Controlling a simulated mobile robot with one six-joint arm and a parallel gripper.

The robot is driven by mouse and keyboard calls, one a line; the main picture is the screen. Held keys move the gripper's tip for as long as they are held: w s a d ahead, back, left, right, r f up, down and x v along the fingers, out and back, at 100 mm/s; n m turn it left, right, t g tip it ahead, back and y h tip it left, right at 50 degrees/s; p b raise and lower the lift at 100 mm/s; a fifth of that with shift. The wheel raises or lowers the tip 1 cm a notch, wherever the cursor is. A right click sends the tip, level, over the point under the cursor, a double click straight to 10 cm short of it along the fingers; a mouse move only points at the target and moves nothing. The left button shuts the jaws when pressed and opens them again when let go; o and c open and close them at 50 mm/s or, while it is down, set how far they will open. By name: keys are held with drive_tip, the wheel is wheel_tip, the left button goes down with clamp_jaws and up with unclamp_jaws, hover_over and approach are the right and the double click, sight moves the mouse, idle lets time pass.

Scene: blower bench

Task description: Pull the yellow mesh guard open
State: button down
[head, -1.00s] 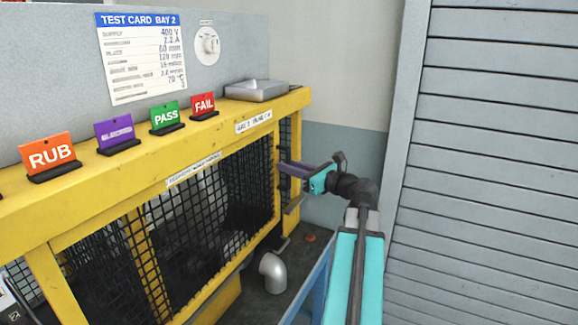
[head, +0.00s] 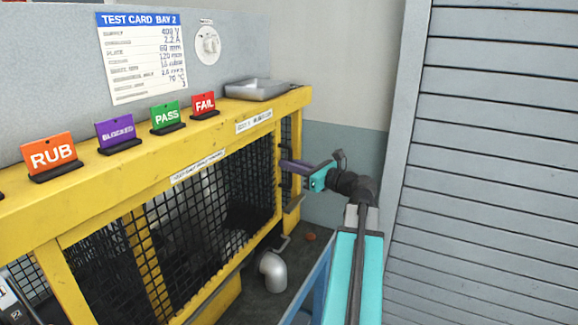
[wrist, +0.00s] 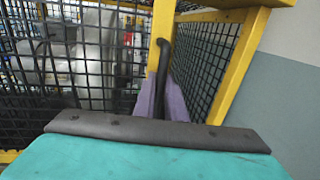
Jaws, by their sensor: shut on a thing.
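The yellow mesh guard (head: 205,205) is a yellow frame with black wire mesh on the front of the yellow bench. Its mesh also fills the left of the wrist view (wrist: 70,60). I see no clear gap at its edge. A black bar handle (wrist: 163,62) stands upright by a yellow post at the right end of the guard. My gripper (head: 292,167) is at that right end, reaching in from the right. In the wrist view, its purple fingers (wrist: 161,100) are shut around the handle. The handle's lower part is hidden by the gripper.
A side mesh panel (wrist: 205,55) is just right of the handle. A grey pipe elbow (head: 272,272) sits below the guard. A grey shutter (head: 500,150) is at the right.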

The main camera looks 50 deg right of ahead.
drive_tip(key=w+d+p, duration=0.2)
drive_tip(key=w+d, duration=0.1)
drive_tip(key=d, duration=0.9)
drive_tip(key=shift+w+d, duration=0.35)
drive_tip(key=shift+d, duration=0.05)
drive_tip(key=c, duration=2.1)
unclamp_jaws()
drive_tip(key=shift+s, duration=0.1)
drive_tip(key=s, duration=0.4)
drive_tip(key=s+b, duration=0.1)
drive_tip(key=s, duration=0.4)
drive_tip(key=s+d+b, duration=0.1)
drive_tip(key=s, duration=0.3)
drive_tip(key=shift+s, duration=0.35)
